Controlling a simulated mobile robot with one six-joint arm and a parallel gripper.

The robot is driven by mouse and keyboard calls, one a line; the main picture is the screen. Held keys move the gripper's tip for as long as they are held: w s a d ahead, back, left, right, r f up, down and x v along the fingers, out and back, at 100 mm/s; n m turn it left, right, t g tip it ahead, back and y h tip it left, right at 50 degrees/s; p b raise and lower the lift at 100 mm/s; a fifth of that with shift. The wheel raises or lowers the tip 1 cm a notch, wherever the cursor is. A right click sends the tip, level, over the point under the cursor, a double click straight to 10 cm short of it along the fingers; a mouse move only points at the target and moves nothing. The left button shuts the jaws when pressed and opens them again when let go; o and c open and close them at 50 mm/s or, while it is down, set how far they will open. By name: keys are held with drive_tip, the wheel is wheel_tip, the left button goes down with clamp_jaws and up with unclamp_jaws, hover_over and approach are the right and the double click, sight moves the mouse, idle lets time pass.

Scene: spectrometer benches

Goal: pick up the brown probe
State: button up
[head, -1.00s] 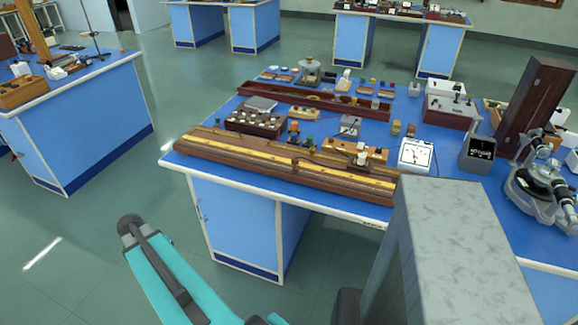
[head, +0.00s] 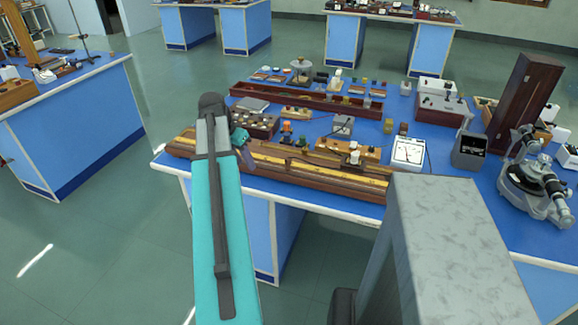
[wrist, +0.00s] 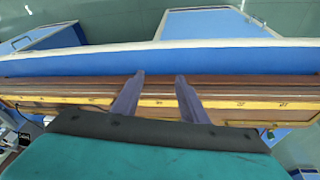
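I cannot pick out a brown probe with certainty in either view. A long brown wooden bridge with yellow scale strips (head: 315,178) lies along the near edge of the blue bench, and it also fills the middle of the wrist view (wrist: 60,88). My gripper (wrist: 159,77) has its two purple-grey fingers apart, with nothing seen between them but the bridge and bench edge behind. In the head view my gripper (head: 245,152) is over the left part of the bridge, partly hidden by my teal arm. Whether it touches the bridge is unclear.
Behind the bridge stand a dark box with several knobs (head: 262,125), a long open wooden tray (head: 325,103), a small wooden block (head: 335,148) and a white meter (head: 408,152). A tall brown case (head: 520,98) and a grey spectrometer (head: 535,185) stand at the right.

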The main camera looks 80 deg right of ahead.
sight(288, 159)
drive_tip(key=s+d+r+m, duration=0.3)
drive_tip(key=s+r, duration=0.6)
drive_tip(key=s, duration=0.2)
drive_tip(key=shift+d+g+h, duration=0.25)
drive_tip(key=shift+g+h, duration=0.05)
drive_tip(key=shift+f, duration=0.1)
drive_tip(key=shift+p+x, duration=0.55)
drive_tip(key=shift+x, duration=3.75)
drive_tip(key=shift+f, duration=0.1)
drive_tip(key=shift+p+x, duration=0.8)
drive_tip(key=shift+x, duration=1.7)
drive_tip(key=shift+w, duration=0.1)
clamp_jaws()
